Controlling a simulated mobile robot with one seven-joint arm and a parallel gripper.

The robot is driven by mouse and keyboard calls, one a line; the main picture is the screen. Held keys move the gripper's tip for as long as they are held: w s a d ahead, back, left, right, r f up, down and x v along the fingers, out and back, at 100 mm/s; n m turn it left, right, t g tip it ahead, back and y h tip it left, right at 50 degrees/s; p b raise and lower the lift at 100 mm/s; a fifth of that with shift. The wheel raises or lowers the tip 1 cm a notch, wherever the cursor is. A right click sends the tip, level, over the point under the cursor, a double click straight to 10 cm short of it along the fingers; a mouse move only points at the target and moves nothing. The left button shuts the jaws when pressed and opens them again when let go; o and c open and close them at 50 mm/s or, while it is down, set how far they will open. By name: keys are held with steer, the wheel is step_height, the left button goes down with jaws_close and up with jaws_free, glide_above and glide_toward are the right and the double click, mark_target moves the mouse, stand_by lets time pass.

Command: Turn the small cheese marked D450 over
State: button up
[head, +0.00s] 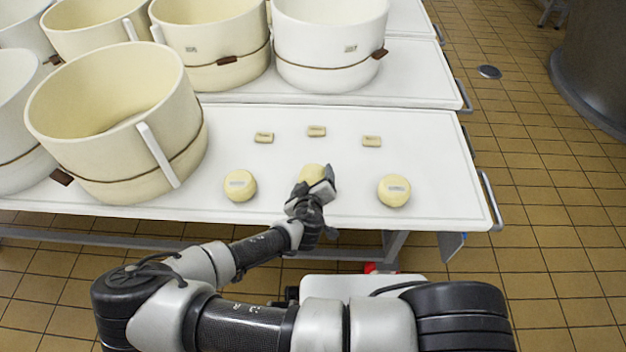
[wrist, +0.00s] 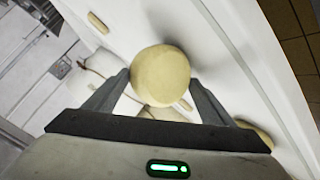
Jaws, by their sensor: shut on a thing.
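Three small round pale-yellow cheeses are at the front of the white table (head: 270,208). My gripper (head: 318,183) is shut on the middle cheese (head: 312,173). In the wrist view this cheese (wrist: 161,75) sits between the two fingers and shows a plain face with no mark in sight. I cannot tell whether it touches the table. The left cheese (head: 240,186) and the right cheese (head: 394,191) lie flat, each with a pale label on top. The labels are too small to read, so I cannot tell which is D450.
Several small tan blocks, such as the middle one (head: 317,131), lie in a row behind the cheeses. A large cream tub (head: 120,125) stands left, with more tubs behind. The table is clear between blocks and cheeses. A metal handle (head: 490,200) juts from its right end.

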steer(key=o, duration=1.6)
steer(key=shift+c, duration=0.2)
